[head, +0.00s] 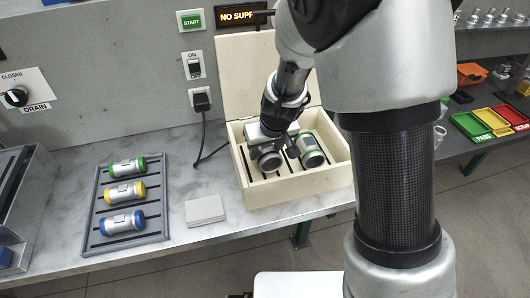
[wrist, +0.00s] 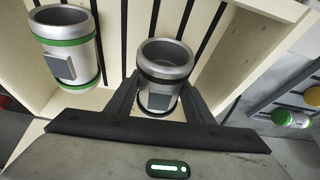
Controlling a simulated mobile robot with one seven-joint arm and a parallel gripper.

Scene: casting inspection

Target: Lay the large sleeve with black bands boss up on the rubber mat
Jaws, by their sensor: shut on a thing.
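The sleeve with black bands (wrist: 165,55) is a grey metal tube in the wrist view, its open end showing. A flat square boss (wrist: 159,101) on its side faces my gripper's palm. My gripper (wrist: 158,88) has one finger on each side of the sleeve and is shut on it. In the head view the sleeve (head: 268,161) is inside the open cream box (head: 300,190), partly hidden by my gripper (head: 279,148). Whether it touches the box floor I cannot tell. I cannot pick out a rubber mat for certain.
A green-banded sleeve (head: 310,152) stands beside it in the box, whose lid (head: 248,75) is raised behind. A slotted grey tray (head: 97,222) holds green-, yellow- and blue-banded sleeves. A pale square slab (head: 205,210) lies between tray and box. A cable hangs behind.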

